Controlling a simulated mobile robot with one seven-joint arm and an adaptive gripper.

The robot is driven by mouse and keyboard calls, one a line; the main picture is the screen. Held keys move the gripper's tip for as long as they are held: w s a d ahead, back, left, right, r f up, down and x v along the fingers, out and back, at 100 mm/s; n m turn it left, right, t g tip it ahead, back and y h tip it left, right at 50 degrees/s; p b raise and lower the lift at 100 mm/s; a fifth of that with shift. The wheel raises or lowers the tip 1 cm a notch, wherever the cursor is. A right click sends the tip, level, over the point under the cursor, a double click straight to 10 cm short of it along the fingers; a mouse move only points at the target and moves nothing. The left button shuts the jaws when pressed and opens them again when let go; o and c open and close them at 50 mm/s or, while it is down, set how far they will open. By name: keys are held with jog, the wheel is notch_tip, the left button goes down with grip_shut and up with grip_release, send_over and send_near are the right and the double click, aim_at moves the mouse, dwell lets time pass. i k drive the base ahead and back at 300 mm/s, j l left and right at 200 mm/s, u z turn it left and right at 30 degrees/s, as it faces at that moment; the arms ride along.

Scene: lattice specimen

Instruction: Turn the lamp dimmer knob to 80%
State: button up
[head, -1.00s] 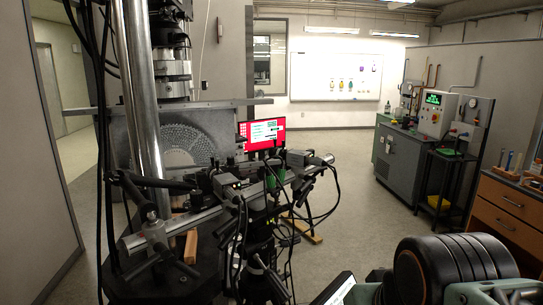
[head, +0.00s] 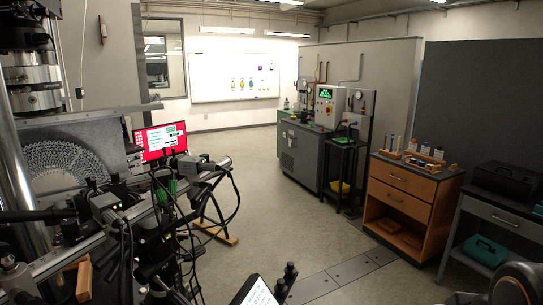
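I cannot make out a lamp dimmer knob in the head view. Boxy dark heads, which may be lamps or cameras, sit on a metal bar at the left: one nearer (head: 105,203) and one farther right (head: 212,166). Black cables hang below them. My gripper is not in view. A dark rounded part at the bottom right corner seems to be part of my arm.
A testing rig with a perforated lattice plate (head: 62,165) stands at the left, beside a red monitor (head: 160,141). A grey cabinet (head: 302,150), wooden drawer unit (head: 410,200) and grey bench (head: 500,212) line the right. The middle floor (head: 270,225) is clear.

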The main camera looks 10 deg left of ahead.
aim_at(114, 178)
jog(key=l+z, duration=0.15)
jog(key=z, duration=0.25)
jog(key=l+z, duration=0.1)
jog(key=z, duration=0.25)
jog(key=i+l+z, duration=0.1)
jog(key=z, duration=0.3)
jog(key=i+l, duration=0.2)
jog(key=i, duration=0.25)
jog(key=i+l, duration=0.15)
jog(key=i, duration=0.25)
jog(key=i+u, duration=0.75)
jog(key=u, duration=0.2)
jog(key=i+j+u, duration=0.1)
jog(key=i+u, duration=0.65)
jog(key=u, duration=0.2)
jog(key=i+j+u, duration=0.1)
jog(key=i+u, duration=0.25)
jog(key=i+l+u, duration=0.1)
jog(key=i+u, duration=0.3)
jog(key=i, duration=0.15)
jog(key=i+u, duration=0.45)
jog(key=i+l+u, duration=0.2)
jog(key=u, duration=0.3)
jog(key=i+u, duration=0.15)
jog(key=u, duration=0.25)
jog(key=i+l+u, duration=0.1)
jog(key=u, duration=0.25)
jog(key=i+l+u, duration=0.15)
jog(key=u, duration=0.25)
jog(key=i, duration=0.05)
